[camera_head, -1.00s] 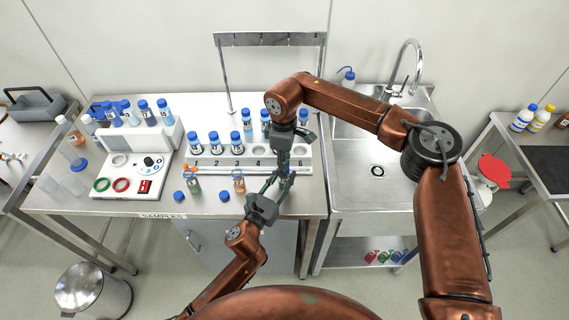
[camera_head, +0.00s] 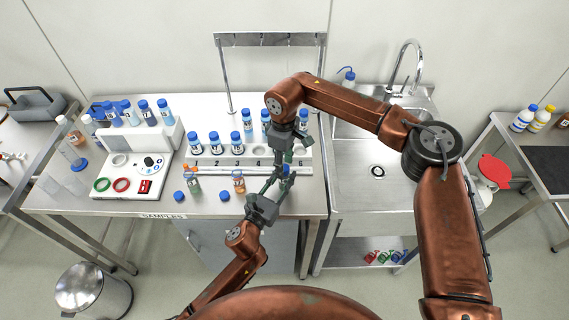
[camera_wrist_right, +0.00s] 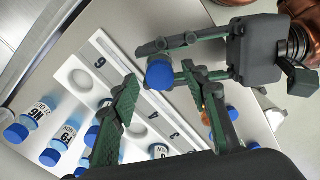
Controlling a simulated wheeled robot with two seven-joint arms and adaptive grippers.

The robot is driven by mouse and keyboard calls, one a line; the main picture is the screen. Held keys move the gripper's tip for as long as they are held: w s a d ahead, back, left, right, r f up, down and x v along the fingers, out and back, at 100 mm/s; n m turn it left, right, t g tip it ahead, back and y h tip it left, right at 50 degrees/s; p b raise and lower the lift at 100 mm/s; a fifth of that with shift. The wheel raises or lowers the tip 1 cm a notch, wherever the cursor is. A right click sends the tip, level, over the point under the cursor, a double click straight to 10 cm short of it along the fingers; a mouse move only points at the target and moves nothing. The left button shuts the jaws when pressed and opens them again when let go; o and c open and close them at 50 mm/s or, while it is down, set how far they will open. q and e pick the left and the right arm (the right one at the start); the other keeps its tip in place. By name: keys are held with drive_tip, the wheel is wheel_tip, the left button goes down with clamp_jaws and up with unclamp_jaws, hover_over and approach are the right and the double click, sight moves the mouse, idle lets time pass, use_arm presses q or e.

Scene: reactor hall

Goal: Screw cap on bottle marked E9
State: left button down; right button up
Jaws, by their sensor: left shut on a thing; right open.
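My left gripper (camera_head: 280,180) is shut on a small bottle and holds it in front of the numbered rack. A blue cap (camera_wrist_right: 160,73) sits at the top of this bottle; it also shows in the head view (camera_head: 286,168). The bottle's body and label are mostly hidden, so I cannot read its mark. My right gripper (camera_head: 284,153) is above it and open. In the right wrist view its two fingers (camera_wrist_right: 170,92) stand apart on either side of the blue cap, with gaps, and hold nothing.
The white rack (camera_head: 205,172) holds several blue-capped bottles. Two open bottles (camera_head: 238,183) (camera_head: 194,185) stand in front, near loose blue caps (camera_head: 224,196) (camera_head: 178,196). A white instrument panel (camera_head: 125,178) is at left and a sink (camera_head: 360,175) at right.

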drive_tip(key=shift+r, duration=0.15)
drive_tip(key=shift+r, duration=2.15)
drive_tip(key=shift+c, duration=0.4)
